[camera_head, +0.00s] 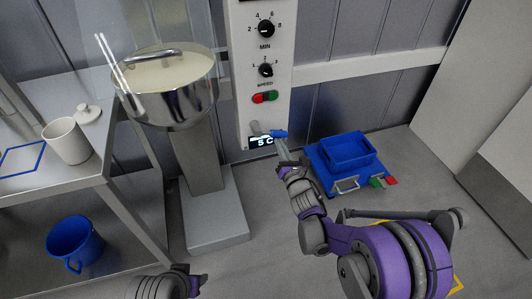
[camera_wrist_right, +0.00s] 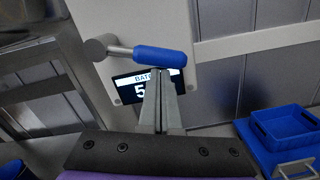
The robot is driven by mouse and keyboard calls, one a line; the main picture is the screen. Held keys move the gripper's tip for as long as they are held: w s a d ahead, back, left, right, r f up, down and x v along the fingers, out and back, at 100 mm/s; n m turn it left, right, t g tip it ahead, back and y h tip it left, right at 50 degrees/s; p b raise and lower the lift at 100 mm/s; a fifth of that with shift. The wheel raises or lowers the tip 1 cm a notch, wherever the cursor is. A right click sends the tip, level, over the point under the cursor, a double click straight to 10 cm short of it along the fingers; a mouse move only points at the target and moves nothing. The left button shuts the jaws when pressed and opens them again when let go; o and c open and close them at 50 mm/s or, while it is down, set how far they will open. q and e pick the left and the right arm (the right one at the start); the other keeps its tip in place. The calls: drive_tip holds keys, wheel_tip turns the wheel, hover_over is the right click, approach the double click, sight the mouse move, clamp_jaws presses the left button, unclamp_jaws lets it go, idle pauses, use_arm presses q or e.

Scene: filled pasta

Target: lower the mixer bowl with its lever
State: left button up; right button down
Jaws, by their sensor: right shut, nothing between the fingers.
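The steel mixer bowl (camera_head: 190,104), with pale contents and a clear guard around it, is at upper left in the head view. The lever with a blue grip (camera_head: 278,133) sticks out low on the white control column. In the right wrist view the lever's blue grip (camera_wrist_right: 160,56) lies nearly level, just beyond the fingertips. My right gripper (camera_head: 281,146) is shut and empty, its tips (camera_wrist_right: 158,72) right at the grip; I cannot tell whether they touch. My left gripper (camera_head: 197,282) shows only partly at the bottom edge; its fingers are not clear.
The control column (camera_head: 284,100) has knobs, buttons and a small display (camera_wrist_right: 150,88). A blue crate (camera_head: 347,150) stands on a blue base to the right. A steel table (camera_head: 60,190) at left holds a white pot (camera_head: 66,141); a blue bucket (camera_head: 75,242) is below.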

drive_tip(key=r+n, duration=0.1)
drive_tip(key=d+r+n+p, duration=0.1)
drive_tip(key=shift+w+n, duration=0.15)
drive_tip(key=shift+n, duration=0.25)
use_arm(q)
wheel_tip(320, 180, up, 3)
drive_tip(key=shift+f+p, duration=0.2)
drive_tip(key=shift+p, duration=0.2)
use_arm(e)
drive_tip(key=shift+r, duration=0.3)
drive_tip(key=shift+d, duration=0.1)
drive_tip(key=shift+d+f, duration=0.1)
drive_tip(key=shift+f, duration=0.25)
use_arm(q)
drive_tip(key=f+b, duration=0.1)
drive_tip(key=s+a+f+b, duration=0.1)
drive_tip(key=f, duration=0.1)
drive_tip(key=shift+s, duration=0.1)
use_arm(e)
drive_tip(key=s+d+f, duration=0.3)
drive_tip(key=s, duration=0.7)
drive_tip(key=shift+f, duration=0.3)
drive_tip(key=shift+s, duration=0.1)
